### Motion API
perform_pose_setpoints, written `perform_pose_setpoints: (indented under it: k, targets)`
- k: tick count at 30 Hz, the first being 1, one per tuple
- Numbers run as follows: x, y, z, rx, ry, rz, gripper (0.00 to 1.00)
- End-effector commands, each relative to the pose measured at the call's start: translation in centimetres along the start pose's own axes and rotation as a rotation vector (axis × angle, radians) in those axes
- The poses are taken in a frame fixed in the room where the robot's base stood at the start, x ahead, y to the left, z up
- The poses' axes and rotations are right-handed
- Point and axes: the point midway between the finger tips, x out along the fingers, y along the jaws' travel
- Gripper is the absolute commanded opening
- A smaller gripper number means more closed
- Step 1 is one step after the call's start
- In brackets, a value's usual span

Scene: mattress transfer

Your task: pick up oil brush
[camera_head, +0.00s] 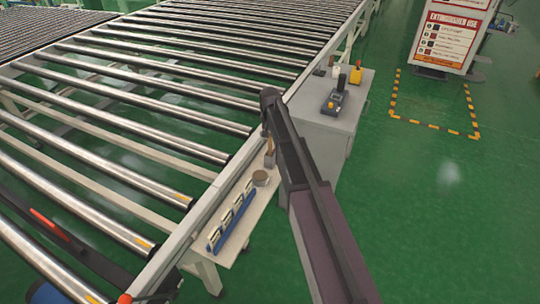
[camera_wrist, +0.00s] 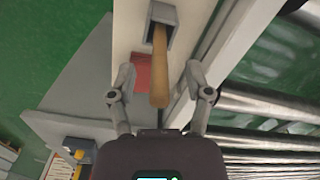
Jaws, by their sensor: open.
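The oil brush's wooden handle (camera_wrist: 160,65) shows in the wrist view, running from a grey square holder or head (camera_wrist: 163,20) toward my gripper. In the head view a small brown piece of it (camera_head: 269,159) shows on the narrow side shelf, partly behind my arm. My gripper (camera_wrist: 161,76) is open, with one finger on each side of the handle in the wrist view. No contact is visible, and I cannot tell the exact depth between fingers and handle. In the head view my arm's end hides most of the gripper.
A roller conveyor (camera_head: 150,110) runs alongside. A grey cabinet (camera_head: 335,118) carries a dark device and a yellow item. A red patch (camera_wrist: 141,70) lies beside the handle.

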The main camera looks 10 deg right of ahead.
Motion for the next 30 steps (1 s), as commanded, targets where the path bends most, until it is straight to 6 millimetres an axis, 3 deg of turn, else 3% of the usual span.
perform_pose_setpoints:
  k: [7,27,28,30]
  targets:
    - [1.7,0.1,0.0,0.000,0.000,0.000,0.65]
    - [1.7,0.1,0.0,0.001,0.000,0.000,0.65]
    - [1.7,0.1,0.0,0.001,0.000,0.000,0.62]
    - [1.7,0.1,0.0,0.001,0.000,0.000,0.41]
